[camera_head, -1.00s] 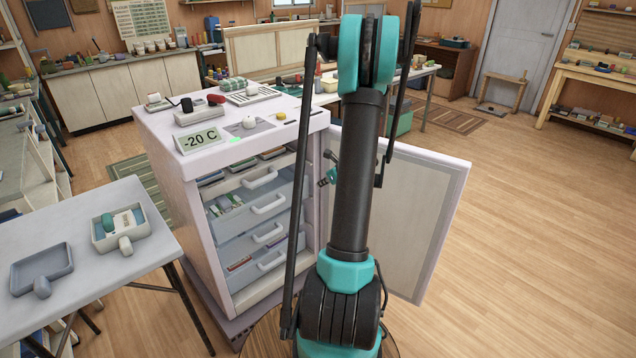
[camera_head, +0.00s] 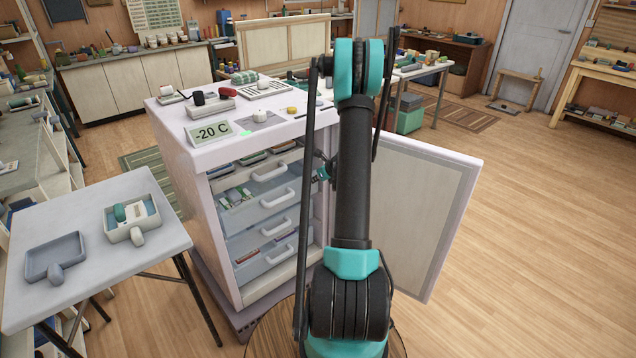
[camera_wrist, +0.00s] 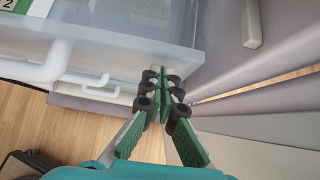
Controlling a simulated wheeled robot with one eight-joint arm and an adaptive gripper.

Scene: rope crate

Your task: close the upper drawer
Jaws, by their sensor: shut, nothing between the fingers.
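The white freezer cabinet (camera_head: 205,235) has its door open and a stack of handled drawers inside. One upper drawer (camera_head: 258,210), translucent with packets in it, appears to stand out a little from the stack. In the wrist view the translucent drawer front (camera_wrist: 125,48) spans the top, with its white handle (camera_wrist: 52,62) at left. My gripper (camera_head: 322,173) is at the right side of the drawers, by the door. In the wrist view my gripper (camera_wrist: 164,75) is shut and empty, its tips at the drawer front's lower right edge; contact is unclear.
The open freezer door (camera_head: 425,215) stands to the right of my arm. A side table (camera_head: 90,280) with two trays stands at left. A lower handle (camera_wrist: 100,86) shows beneath the drawer in the wrist view. Open floor lies at right.

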